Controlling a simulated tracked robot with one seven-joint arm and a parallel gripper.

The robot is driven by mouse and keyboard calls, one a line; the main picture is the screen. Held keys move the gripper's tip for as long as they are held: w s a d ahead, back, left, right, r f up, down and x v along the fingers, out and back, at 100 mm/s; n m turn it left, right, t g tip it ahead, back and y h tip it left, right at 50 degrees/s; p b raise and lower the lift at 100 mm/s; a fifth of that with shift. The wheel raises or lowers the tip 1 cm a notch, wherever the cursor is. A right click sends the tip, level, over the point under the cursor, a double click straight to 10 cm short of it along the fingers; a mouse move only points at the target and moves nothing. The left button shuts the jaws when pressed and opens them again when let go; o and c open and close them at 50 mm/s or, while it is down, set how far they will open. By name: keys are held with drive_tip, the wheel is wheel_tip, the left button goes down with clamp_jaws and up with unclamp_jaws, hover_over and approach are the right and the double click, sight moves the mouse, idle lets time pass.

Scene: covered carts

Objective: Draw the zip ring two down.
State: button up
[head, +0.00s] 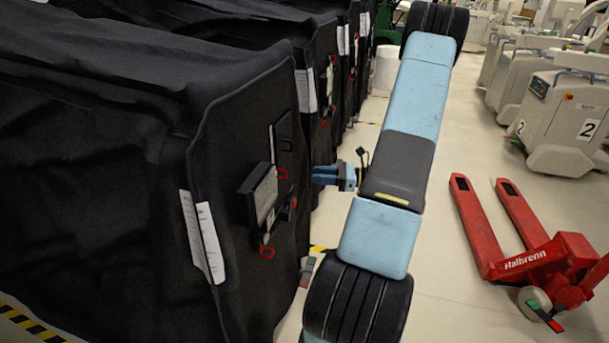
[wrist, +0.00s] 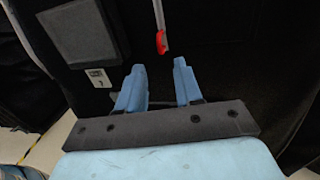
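My gripper (head: 318,175) is at the right of the nearest black covered cart (head: 228,140), pointing at its cover. In the wrist view, its two blue fingers (wrist: 158,64) are apart with nothing between them. A red zip ring (wrist: 161,42) hangs on a pale strip just beyond the fingertips, roughly in line with the gap and not touched. In the head view, red rings show on the near cart's end face: an upper one (head: 281,173), a middle one (head: 293,202) and a lower one (head: 267,252). I cannot read a number on any ring.
A dark panel with a grey face (head: 265,193) stands out from the cover; it is at upper left in the wrist view (wrist: 80,32). White sheets (head: 203,235) hang on the cover. More covered carts stand behind. A red pallet truck (head: 530,250) stands right on open floor.

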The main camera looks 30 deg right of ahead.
drive_tip(key=shift+v, duration=2.05)
